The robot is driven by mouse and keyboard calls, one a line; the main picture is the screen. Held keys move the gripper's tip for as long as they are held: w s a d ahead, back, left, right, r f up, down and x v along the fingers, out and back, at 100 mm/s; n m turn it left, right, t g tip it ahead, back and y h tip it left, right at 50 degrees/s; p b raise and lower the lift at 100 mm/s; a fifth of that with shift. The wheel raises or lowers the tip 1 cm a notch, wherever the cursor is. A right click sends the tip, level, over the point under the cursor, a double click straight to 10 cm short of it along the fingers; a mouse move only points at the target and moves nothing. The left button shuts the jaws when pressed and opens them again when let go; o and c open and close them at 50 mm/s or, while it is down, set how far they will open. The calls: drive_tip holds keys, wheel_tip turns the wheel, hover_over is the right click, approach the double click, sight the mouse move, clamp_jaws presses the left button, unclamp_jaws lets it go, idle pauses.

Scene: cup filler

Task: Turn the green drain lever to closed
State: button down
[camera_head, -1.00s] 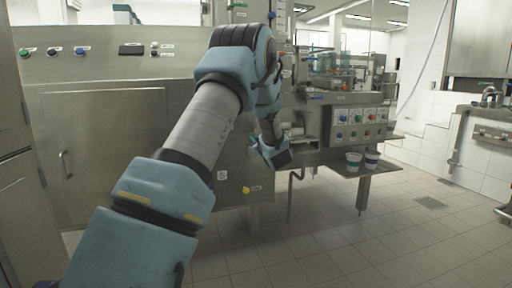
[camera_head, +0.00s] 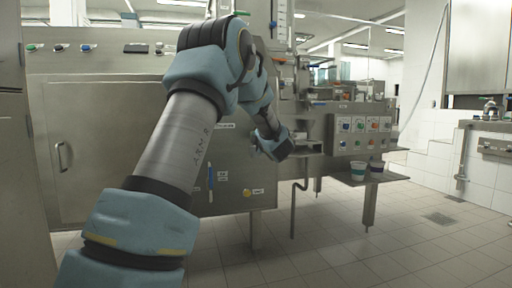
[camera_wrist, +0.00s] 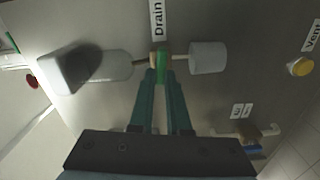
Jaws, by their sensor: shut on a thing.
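In the wrist view the green drain lever (camera_wrist: 163,68) sits on a metal panel below a "Drain" label (camera_wrist: 157,18). It lies between a grey-white fitting (camera_wrist: 105,66) on the left and a short pale cylinder (camera_wrist: 208,57) on the right. My gripper (camera_wrist: 161,84) has its two teal fingers drawn together on the green lever. The fingertips hide part of the lever. In the head view my arm covers part of the panel, and I cannot make out the lever there.
A yellow knob labelled "Vent" (camera_wrist: 300,67) is at the right in the wrist view. A blue handle (camera_head: 211,184) is on the lower panel in the head view. Two cups, one white (camera_head: 358,170), stand on a shelf at the right. Tiled floor is free in front.

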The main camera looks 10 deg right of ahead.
drive_tip(key=shift+f+n+b, duration=0.25)
drive_tip(key=shift+n+b, duration=0.65)
drive_tip(key=c, duration=0.9)
unclamp_jaws()
drive_tip(key=shift+r, duration=0.1)
drive_tip(key=s, duration=0.3)
drive_tip(key=s+d, duration=0.1)
drive_tip(key=s, duration=0.3)
drive_tip(key=s+p, duration=0.1)
drive_tip(key=s, duration=0.2)
drive_tip(key=shift+s+d, duration=0.25)
drive_tip(key=shift+s, duration=0.15)
